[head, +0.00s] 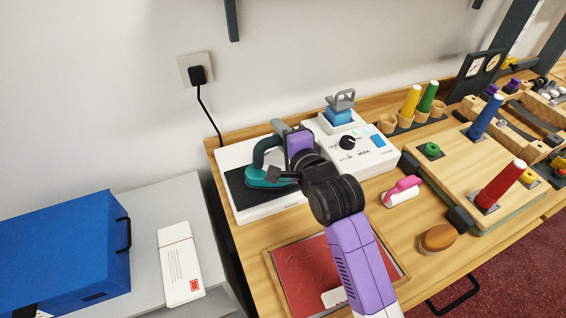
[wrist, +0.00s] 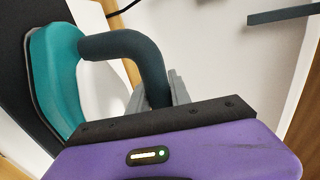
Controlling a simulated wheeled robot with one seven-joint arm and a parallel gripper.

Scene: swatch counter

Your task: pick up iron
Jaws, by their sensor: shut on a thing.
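The iron (head: 264,174) is teal with a dark grey looped handle. It is at the black pad of a white stand on the wooden counter; I cannot tell whether it touches the pad. In the wrist view the iron (wrist: 62,75) fills the upper left, its handle curving down behind my purple and black gripper body. My gripper (head: 279,172) is at the iron's right side, shut on it. The fingertips and the exact grip are mostly hidden by the arm in the head view and by the gripper body in the wrist view.
A white control box (head: 360,155) with a black knob stands just right of the iron. A red mat (head: 300,268) lies in front. A pink and white roller (head: 402,192) and a wooden-topped brush (head: 438,237) are to the right. A blue box (head: 65,250) sits on the left table.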

